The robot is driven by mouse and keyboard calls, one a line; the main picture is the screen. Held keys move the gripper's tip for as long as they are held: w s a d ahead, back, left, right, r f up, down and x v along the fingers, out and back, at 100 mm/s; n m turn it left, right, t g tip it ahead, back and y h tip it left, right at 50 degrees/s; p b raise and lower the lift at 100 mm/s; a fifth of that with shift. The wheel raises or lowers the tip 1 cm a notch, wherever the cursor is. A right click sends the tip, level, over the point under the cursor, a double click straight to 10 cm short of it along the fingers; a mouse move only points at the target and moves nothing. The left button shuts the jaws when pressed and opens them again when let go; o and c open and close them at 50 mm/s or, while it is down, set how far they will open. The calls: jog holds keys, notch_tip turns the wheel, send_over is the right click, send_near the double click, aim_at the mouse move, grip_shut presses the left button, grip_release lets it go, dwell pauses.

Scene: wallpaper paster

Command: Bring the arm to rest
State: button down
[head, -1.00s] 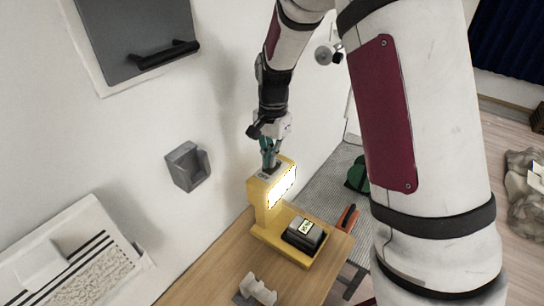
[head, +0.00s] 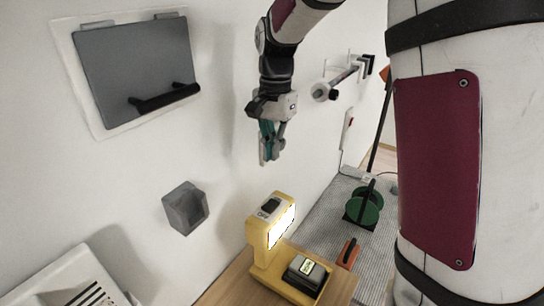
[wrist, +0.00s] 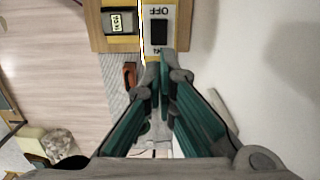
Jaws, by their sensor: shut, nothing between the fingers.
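My gripper (head: 268,150) hangs fingers down in the head view, in the air above and apart from the yellow machine, near the white wall. Its fingers are together with nothing between them; the wrist view shows the closed teal-sided fingers (wrist: 163,72). The yellow machine (head: 262,238) stands on the wooden table with a lit panel on its side. Its top carries a dark switch (head: 270,205), which shows in the wrist view (wrist: 159,32) beside the word OFF. A dark block with a label (head: 306,270) sits on the machine's base.
A grey wall holder (head: 186,208) and a grey wall panel with a black handle (head: 140,75) are at left. A rod on a wall bracket (head: 335,85) is right of my gripper. An orange-handled tool (head: 347,253) and green reel (head: 364,208) lie beyond the table (head: 228,288).

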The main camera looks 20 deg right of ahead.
dwell(0.4)
jog(key=s+r+n+t, duration=0.3)
jog(key=s+r+n, duration=0.1)
jog(key=s, duration=0.8)
jog(key=s+r+n+t, duration=0.3)
jog(key=s+n, duration=0.3)
jog(key=s, duration=0.5)
jog(key=shift+s+a+r+n, duration=0.35)
jog(key=shift+n, duration=0.05)
